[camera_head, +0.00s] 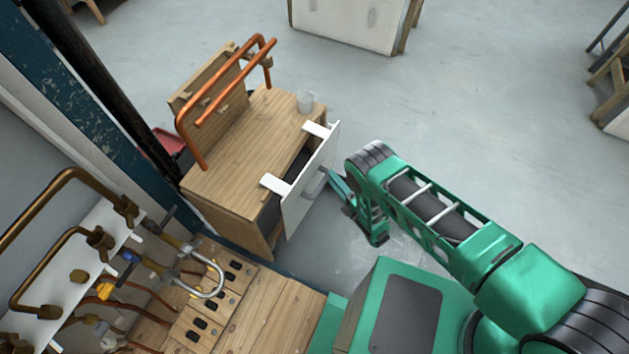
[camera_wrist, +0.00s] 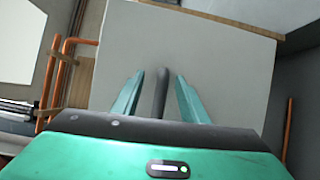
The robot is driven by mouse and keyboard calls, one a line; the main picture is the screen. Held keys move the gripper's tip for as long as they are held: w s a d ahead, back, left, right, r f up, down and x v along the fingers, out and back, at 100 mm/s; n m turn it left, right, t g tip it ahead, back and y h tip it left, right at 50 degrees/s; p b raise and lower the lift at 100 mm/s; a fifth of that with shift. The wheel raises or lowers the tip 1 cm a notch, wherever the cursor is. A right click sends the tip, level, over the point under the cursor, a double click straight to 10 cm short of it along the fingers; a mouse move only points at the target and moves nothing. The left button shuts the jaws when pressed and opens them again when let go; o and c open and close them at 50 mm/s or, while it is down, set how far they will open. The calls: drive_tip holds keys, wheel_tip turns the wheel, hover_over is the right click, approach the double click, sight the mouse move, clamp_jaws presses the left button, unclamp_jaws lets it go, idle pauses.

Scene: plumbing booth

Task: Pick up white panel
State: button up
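The white panel (camera_head: 308,189) stands upright at the front of a wooden cabinet, with two white tabs reaching back onto the cabinet's top edge. In the wrist view the panel (camera_wrist: 215,55) fills most of the picture as a pale face. A grey bar handle (camera_wrist: 158,88) sticks out from its face. My gripper (camera_head: 329,178) is at the panel's outer side, by the handle. In the wrist view its two teal fingers (camera_wrist: 159,80) are apart, one on each side of the handle, with gaps showing. The fingertips' contact with the panel cannot be told.
A pipe board (camera_head: 75,275) and a wooden bench (camera_head: 270,310) are at lower left. The grey floor (camera_head: 470,110) beyond my arm is clear.

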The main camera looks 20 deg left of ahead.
drive_tip(key=shift+f+x, duration=0.15)
drive_tip(key=shift+x, duration=1.05)
drive_tip(key=shift+f+x, duration=0.15)
drive_tip(key=shift+x, duration=1)
clamp_jaws()
